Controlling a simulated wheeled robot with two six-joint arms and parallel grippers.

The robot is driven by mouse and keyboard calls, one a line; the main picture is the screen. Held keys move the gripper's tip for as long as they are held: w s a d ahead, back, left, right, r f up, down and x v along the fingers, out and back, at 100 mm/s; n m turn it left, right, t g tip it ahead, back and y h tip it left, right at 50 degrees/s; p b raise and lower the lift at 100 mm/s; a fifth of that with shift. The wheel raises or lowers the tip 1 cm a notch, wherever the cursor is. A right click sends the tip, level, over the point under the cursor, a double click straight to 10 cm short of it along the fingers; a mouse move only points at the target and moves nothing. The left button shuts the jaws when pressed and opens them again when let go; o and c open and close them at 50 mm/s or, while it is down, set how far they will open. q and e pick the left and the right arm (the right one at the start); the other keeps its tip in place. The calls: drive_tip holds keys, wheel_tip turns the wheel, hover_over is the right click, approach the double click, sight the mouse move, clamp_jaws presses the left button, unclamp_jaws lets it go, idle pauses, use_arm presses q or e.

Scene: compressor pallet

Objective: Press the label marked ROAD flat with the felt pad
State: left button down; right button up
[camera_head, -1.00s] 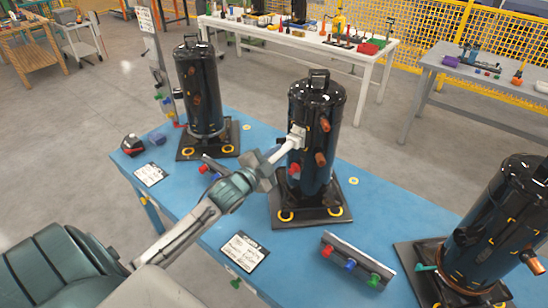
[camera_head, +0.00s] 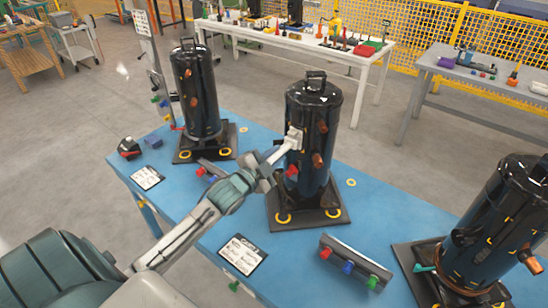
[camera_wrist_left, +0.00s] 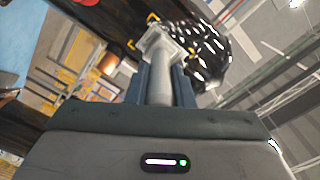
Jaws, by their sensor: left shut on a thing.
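My left gripper (camera_head: 264,174) is shut on the handle of a felt pad tool (camera_head: 276,157). The pale square pad end (camera_head: 294,136) is at the left front side of the middle black compressor (camera_head: 312,110) and appears to touch it. In the left wrist view the grey handle (camera_wrist_left: 158,84) stands between the fingers, and the square pad (camera_wrist_left: 158,44) is against or very near the glossy black compressor (camera_wrist_left: 207,50). No label marked ROAD can be read; the pad may cover it. My right gripper is not in view.
Black compressors stand at the left (camera_head: 195,90) and right (camera_head: 490,235) of the blue table (camera_head: 195,255). A rack with coloured knobs (camera_head: 355,262) and a clipboard (camera_head: 242,254) lie in front. Copper stubs (camera_head: 318,160) and a red cap stick out near the pad.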

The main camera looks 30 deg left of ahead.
use_arm(q)
drive_tip(key=shift+w, duration=0.1)
idle(0.4)
drive_tip(key=shift+s+r+p, duration=0.15)
drive_tip(key=shift+s+p, duration=0.3)
drive_tip(key=shift+p, duration=0.15)
drive_tip(key=shift+s+a+p, duration=0.1)
drive_tip(key=shift+s+p, duration=0.55)
drive_tip(key=shift+s, duration=0.1)
drive_tip(key=shift+s+p, duration=0.35)
drive_tip(key=shift+s, duration=0.25)
drive_tip(key=shift+w+f, duration=0.15)
drive_tip(key=shift+f, duration=0.05)
